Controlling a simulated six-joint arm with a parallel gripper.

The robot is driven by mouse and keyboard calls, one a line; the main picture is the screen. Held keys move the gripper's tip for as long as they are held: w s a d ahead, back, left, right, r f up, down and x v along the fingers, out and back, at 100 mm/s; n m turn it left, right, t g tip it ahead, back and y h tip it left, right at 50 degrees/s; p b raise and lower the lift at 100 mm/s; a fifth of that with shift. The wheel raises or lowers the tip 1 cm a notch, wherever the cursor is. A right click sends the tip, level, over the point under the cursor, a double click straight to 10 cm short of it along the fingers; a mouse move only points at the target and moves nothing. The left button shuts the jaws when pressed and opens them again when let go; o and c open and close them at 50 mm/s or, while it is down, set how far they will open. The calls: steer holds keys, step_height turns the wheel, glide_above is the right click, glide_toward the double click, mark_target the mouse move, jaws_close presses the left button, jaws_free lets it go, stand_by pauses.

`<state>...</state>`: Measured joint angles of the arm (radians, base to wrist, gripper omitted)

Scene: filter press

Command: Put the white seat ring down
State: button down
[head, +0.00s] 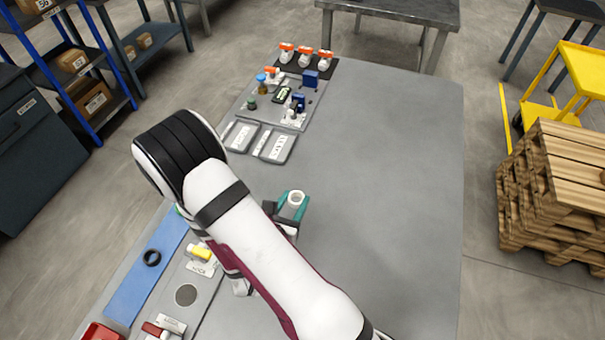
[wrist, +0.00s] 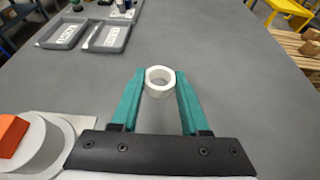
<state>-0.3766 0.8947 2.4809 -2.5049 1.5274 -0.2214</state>
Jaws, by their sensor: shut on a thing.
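The white seat ring (wrist: 160,92) is a short, thick ring, held between the green fingertips of my gripper (wrist: 160,84). The fingers press on its left and right sides, and its hole faces mostly up. In the head view the ring (head: 296,198) shows at the tips of my gripper (head: 293,205), over the grey table (head: 385,170). I cannot tell for sure whether it touches the table or hangs just above it. My arm hides part of the gripper in the head view.
Two grey trays (head: 272,146) with labels lie further back on the left. Beyond them stand several white parts with orange caps (head: 305,57) and small blue parts. A blue mat (head: 145,270) with a black ring (head: 152,258) lies at front left. The table's right side is clear.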

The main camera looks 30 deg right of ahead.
step_height(320, 180, down, 6)
steer(key=shift+f, duration=0.25)
steer(key=shift+c, duration=2)
jaws_free()
